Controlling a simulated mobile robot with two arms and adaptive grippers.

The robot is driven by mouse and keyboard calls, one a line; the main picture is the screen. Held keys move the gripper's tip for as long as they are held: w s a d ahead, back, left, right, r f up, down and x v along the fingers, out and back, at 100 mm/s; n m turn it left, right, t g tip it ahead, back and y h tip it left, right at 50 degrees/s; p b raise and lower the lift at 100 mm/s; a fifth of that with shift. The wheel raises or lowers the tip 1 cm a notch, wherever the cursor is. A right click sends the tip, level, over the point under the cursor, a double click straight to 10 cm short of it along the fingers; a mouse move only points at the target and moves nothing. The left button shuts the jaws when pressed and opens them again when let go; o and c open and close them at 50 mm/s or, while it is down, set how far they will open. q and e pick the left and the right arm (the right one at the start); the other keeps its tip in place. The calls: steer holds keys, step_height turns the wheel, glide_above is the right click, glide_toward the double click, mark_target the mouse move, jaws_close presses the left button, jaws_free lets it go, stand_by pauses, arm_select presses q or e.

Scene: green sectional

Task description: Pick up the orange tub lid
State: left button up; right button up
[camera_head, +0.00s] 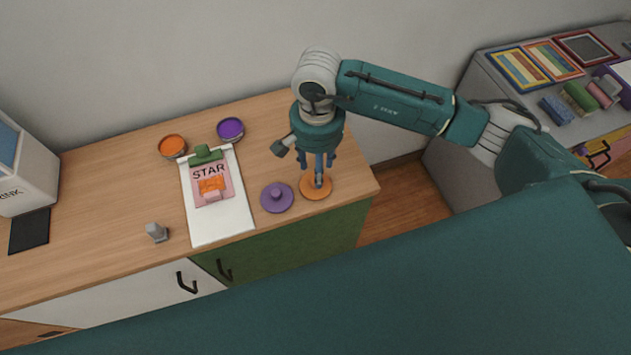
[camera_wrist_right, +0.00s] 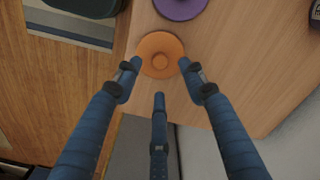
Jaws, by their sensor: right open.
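The orange tub lid (camera_head: 311,191) lies flat near the right end of the wooden counter, with a knob in its middle. In the right wrist view the orange lid (camera_wrist_right: 160,47) shows just beyond my fingertips. My right gripper (camera_head: 318,176) points down over the lid, its fingers open and empty. In the wrist view the open fingers of my right gripper (camera_wrist_right: 158,80) spread on both sides of the lid's near part, with a third finger below. Whether they touch the lid I cannot tell. My left gripper is not in view.
A purple lid (camera_head: 277,198) lies close to the left of the orange one. A clipboard (camera_head: 230,213) with a STAR card, an orange tub (camera_head: 172,146), a purple tub (camera_head: 230,129) and a grey stamp-like object (camera_head: 156,232) stand farther left. The counter's right edge is near.

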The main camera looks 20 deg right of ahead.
steer(key=f+p, duration=0.1)
steer(key=f, duration=0.1)
steer(key=f+p, duration=0.1)
steer(key=f, duration=0.1)
steer(key=shift+s+a+f, duration=0.1)
steer(key=shift+a+f, duration=0.1)
steer(key=shift+f, duration=0.35)
steer(key=c, duration=0.9)
